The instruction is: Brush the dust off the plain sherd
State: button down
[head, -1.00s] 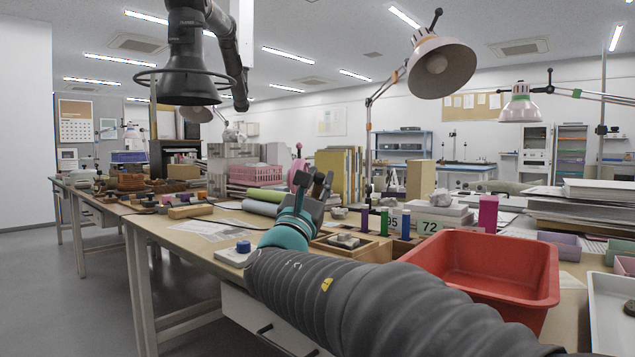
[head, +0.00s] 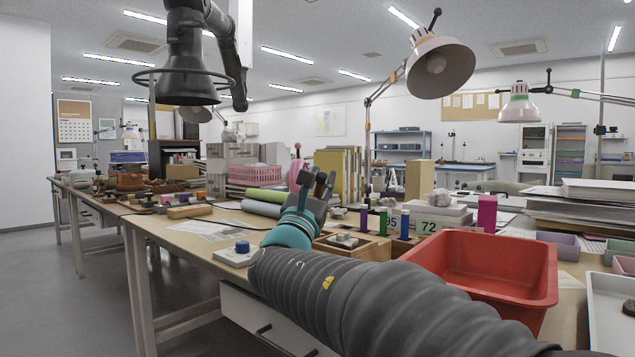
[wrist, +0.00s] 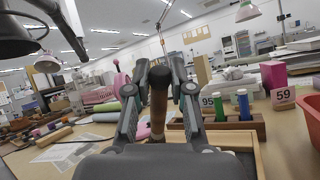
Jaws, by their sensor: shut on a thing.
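My gripper (head: 320,184) is above the bench, beside a shallow wooden tray (head: 382,252). In the wrist view my gripper (wrist: 160,88) is shut on a brown wooden handle with a dark rounded end, which looks like the brush (wrist: 158,103). The handle stands upright between the fingers; its bristles are not clearly seen. A small grey piece (head: 345,240), perhaps the sherd, lies in the wooden tray, partly hidden by my arm. I cannot tell whether it is the plain sherd or whether dust is on it.
A red basin (head: 480,265) stands right of the tray. Green (head: 383,221) and blue (head: 405,224) cylinders stand in a wooden rack behind it, near number cards (head: 434,227). A white box with a blue knob (head: 242,247) is at the front edge. A lamp (head: 438,64) hangs above.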

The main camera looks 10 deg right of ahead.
jog(key=shift+r+p, duration=1.95)
jog(key=shift+r, duration=1.1)
jog(key=shift+r+p, duration=0.95)
jog(key=shift+r, duration=0.5)
notch_tip(320, 180, up, 5)
jog(key=p, duration=0.5)
